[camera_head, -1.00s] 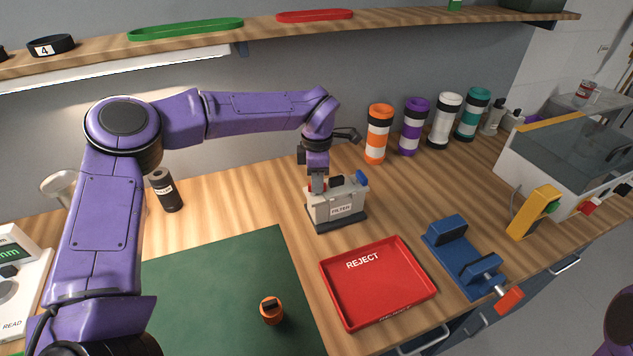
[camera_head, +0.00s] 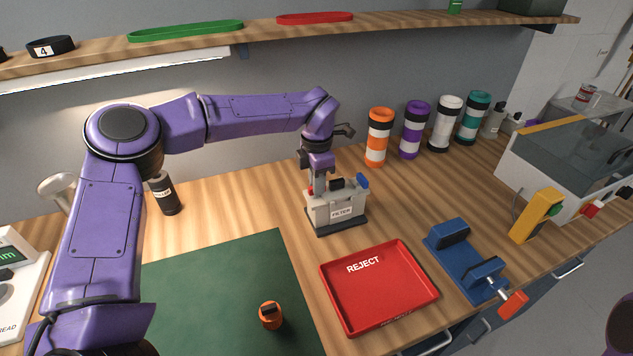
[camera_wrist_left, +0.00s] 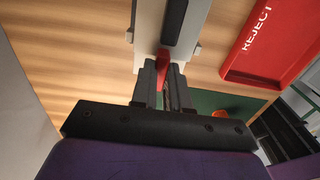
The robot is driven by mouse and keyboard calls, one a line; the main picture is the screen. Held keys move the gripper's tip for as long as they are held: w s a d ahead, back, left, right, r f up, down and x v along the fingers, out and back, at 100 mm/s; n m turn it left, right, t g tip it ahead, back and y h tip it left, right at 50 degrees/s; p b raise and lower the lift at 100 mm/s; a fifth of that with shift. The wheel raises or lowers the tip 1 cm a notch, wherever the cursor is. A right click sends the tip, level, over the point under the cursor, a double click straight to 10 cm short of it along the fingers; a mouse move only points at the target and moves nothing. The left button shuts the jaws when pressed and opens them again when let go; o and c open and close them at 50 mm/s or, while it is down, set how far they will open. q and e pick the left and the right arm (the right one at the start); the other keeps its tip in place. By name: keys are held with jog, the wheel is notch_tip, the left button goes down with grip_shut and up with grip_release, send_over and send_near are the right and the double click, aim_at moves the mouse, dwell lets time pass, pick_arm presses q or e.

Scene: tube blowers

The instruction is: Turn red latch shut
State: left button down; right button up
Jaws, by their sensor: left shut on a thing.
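The grey filter box (camera_head: 350,216), labelled FILTER, stands upright on the wooden bench behind the red tray. It has a black handle on top, a blue latch (camera_head: 362,181) at its right end and the red latch (camera_head: 311,191) at its left end. My left gripper (camera_head: 319,190) points down at the left end of the box. In the left wrist view its fingers (camera_wrist_left: 163,75) are closed around the red latch (camera_wrist_left: 163,60), which sticks out from the box end between them. The fingers hide part of the latch. My right gripper is not in view.
The red REJECT tray (camera_head: 332,300) lies in front of the box, with a blue vise (camera_head: 462,265) to its right. A green mat (camera_head: 220,290) bears an orange cap (camera_head: 270,315). Several banded tubes (camera_head: 377,140) stand behind at right. A shelf (camera_head: 200,45) runs above.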

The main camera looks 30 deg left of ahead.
pick_arm(q)
jog(key=shift+r, duration=0.15)
jog(key=c, duration=1.1)
grip_release()
notch_tip(320, 180, up, 10)
jog(key=shift+r+b, duration=0.25)
jog(key=shift+b, duration=0.6)
jog(key=shift+a, duration=0.1)
